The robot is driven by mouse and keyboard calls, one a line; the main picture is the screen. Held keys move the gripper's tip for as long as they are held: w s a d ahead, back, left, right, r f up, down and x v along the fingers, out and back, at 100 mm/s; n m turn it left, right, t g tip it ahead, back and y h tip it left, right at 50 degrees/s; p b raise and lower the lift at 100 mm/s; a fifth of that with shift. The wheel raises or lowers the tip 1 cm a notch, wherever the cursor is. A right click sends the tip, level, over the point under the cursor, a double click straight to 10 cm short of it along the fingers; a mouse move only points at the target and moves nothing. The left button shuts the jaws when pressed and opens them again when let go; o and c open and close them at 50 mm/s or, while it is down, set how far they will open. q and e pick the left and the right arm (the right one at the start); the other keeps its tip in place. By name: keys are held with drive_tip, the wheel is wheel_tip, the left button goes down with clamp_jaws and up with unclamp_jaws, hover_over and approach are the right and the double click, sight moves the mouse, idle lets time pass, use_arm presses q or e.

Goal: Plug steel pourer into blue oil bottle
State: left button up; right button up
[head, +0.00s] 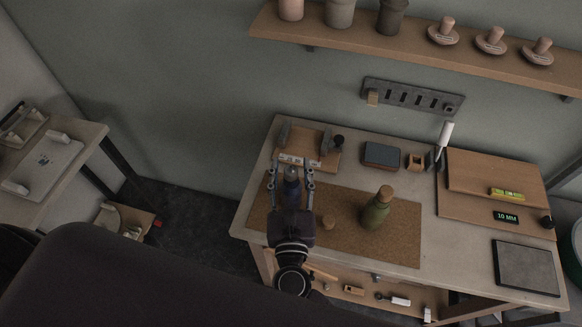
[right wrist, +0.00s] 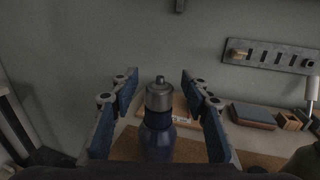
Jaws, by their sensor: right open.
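The blue oil bottle (head: 291,188) stands upright at the left end of the cork mat (head: 345,243). In the right wrist view the bottle's dark blue body (right wrist: 158,142) carries a steel piece with a narrow stub on top, which looks like the steel pourer (right wrist: 159,95). It appears upright and in line with the bottle; how deep it sits is hidden. My right gripper (head: 291,173) is open, with one finger on each side of the bottle top and visible gaps between. My left gripper is not in view.
A wooden board (head: 322,147) lies behind the blue bottle. A dark box (head: 381,156) is further right. A shelf (head: 400,40) hangs above.

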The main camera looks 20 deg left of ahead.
drive_tip(key=v, duration=1.1)
drive_tip(key=shift+s+d, duration=0.15)
drive_tip(key=shift+s, duration=0.25)
